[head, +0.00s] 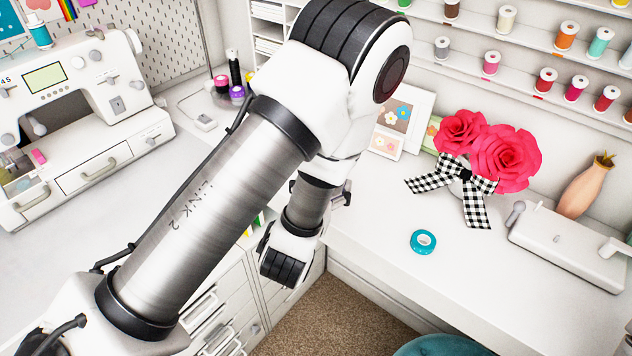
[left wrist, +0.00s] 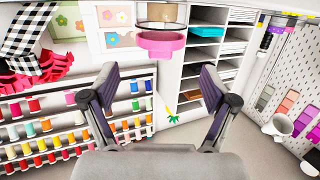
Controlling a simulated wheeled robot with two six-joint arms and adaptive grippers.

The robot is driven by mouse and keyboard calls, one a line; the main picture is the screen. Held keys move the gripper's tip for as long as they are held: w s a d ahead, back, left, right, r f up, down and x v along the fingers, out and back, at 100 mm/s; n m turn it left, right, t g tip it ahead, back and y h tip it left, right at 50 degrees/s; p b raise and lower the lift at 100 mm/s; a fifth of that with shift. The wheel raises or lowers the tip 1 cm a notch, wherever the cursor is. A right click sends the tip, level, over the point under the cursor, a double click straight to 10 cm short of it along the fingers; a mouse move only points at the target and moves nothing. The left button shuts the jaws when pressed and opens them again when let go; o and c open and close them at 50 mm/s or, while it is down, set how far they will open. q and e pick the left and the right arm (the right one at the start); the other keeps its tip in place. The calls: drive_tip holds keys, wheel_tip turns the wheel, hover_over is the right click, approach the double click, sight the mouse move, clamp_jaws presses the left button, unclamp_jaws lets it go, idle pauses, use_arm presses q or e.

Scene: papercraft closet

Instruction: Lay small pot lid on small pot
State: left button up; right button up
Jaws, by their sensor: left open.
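A pink round vessel-like piece (left wrist: 160,44) shows in the left wrist view, beyond and between my fingers at the top. A clear part with a dark rim lies against it at the picture's top edge. I cannot tell which part is pot and which is lid. In the head view I cannot make out the small pot or its lid; my arm covers the middle. My left gripper (left wrist: 157,76) is open and empty, its two fingers apart and short of the pink piece. My right gripper is in neither view.
In the head view, red paper roses (head: 490,150) with a checked bow, a teal tape roll (head: 423,242) and a grey device (head: 567,250) stand on the white desk. A sewing machine (head: 75,90) is at left. Free desk lies around the tape.

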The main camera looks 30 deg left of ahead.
use_arm(q)
drive_tip(key=r+p+v, duration=0.1)
drive_tip(key=p+v, duration=0.5)
drive_tip(key=p, duration=0.1)
drive_tip(key=s+a+f+g+h, duration=0.1)
drive_tip(key=s+f+g, duration=0.25)
drive_tip(key=f, duration=0.35)
drive_tip(key=s+a+f+g, duration=0.1)
drive_tip(key=s+f+g, duration=0.2)
drive_tip(key=f+g, duration=0.35)
drive_tip(key=s+d+f+m+g+h, duration=0.1)
drive_tip(key=s+f+g, duration=0.2)
drive_tip(key=s, duration=0.3)
drive_tip(key=s+f+m+g+h, duration=0.1)
drive_tip(key=s+f+g+h, duration=0.1)
drive_tip(key=s+f, duration=0.2)
drive_tip(key=s, duration=0.3)
drive_tip(key=shift+d+f+g, duration=0.3)
drive_tip(key=shift+d+g, duration=0.05)
drive_tip(key=shift+g, duration=0.05)
